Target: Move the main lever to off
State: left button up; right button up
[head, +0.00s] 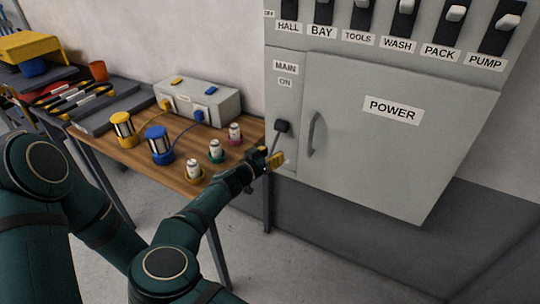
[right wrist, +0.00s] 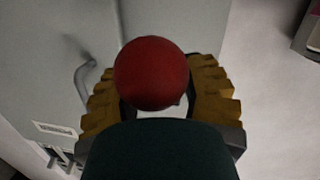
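The main lever (head: 275,141) is on the grey power cabinet's narrow left panel, under the MAIN and ON labels. Its shaft runs from a dark pivot down to my right gripper (head: 270,160). In the right wrist view its round red knob (right wrist: 152,73) sits between the yellow fingers of my right gripper (right wrist: 160,95), which flank it closely and look shut on it. In the head view the fingers hide the knob. A small label (head: 288,161) beside the gripper is too small to read. My left gripper is not in view.
The cabinet door (head: 390,150) has a curved handle (head: 313,134) just right of the lever. A row of labelled switches (head: 405,22) is above. A wooden table (head: 150,160) with coils, small jars and a grey box (head: 198,101) stands left, close to my right arm.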

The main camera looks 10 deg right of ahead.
aim_at(270, 153)
jog(key=shift+a+r, duration=0.1)
notch_tip(270, 153, up, 10)
jog(key=shift+f, duration=0.1)
dwell(0.5)
